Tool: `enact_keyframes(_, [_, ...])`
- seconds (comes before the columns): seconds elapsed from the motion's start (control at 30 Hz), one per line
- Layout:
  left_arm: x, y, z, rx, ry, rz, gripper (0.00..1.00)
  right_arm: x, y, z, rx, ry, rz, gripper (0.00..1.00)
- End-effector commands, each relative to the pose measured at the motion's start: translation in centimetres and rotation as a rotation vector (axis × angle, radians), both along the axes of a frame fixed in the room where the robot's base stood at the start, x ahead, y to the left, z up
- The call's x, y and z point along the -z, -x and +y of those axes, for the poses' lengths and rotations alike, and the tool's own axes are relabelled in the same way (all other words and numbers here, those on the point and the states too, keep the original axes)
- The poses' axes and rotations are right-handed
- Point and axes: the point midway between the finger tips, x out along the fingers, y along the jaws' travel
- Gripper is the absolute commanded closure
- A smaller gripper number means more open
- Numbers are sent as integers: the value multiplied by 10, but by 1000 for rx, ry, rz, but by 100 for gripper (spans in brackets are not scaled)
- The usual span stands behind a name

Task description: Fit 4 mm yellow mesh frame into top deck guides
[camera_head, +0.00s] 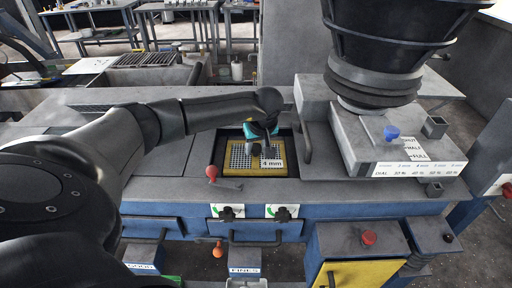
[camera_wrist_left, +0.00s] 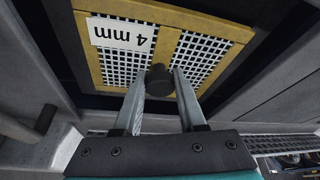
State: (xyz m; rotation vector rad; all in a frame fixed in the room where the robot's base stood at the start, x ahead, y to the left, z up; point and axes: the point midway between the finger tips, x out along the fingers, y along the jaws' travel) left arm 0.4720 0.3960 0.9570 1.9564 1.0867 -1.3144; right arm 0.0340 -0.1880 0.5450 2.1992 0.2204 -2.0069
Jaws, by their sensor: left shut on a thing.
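The yellow mesh frame (camera_head: 218,168) with a "4 mm" label lies in the dark rectangular opening of the machine's top deck. In the left wrist view the frame (camera_wrist_left: 92,58) shows its yellow border, dark mesh panels, the label and a dark round knob (camera_wrist_left: 159,80). My left gripper (camera_head: 262,147) is above the frame. In the left wrist view its fingers (camera_wrist_left: 160,84) are shut on the knob at the middle bar. Dark gaps show between frame and opening edges. Whether the frame sits in the guides cannot be told. My right gripper is not in view.
A large dark hopper (camera_head: 385,50) stands over a grey housing right of the opening. A red-knobbed lever (camera_head: 211,171) stands at the opening's left front. Clamp knobs (camera_head: 228,213) and a blue front panel lie below. Grey deck covers flank the opening.

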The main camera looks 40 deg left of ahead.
Motion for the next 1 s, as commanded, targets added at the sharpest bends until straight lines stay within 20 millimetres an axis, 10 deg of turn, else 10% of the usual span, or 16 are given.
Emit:
enact_keyframes(0.9, [23, -1, 0, 0, 1, -3, 100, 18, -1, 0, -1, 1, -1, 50])
enact_keyframes(0.93, [22, -1, 0, 0, 1, -3, 57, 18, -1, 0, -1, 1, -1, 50])
enact_keyframes(1.0, [21, -1, 0, 0, 1, -3, 49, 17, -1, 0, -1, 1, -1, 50])
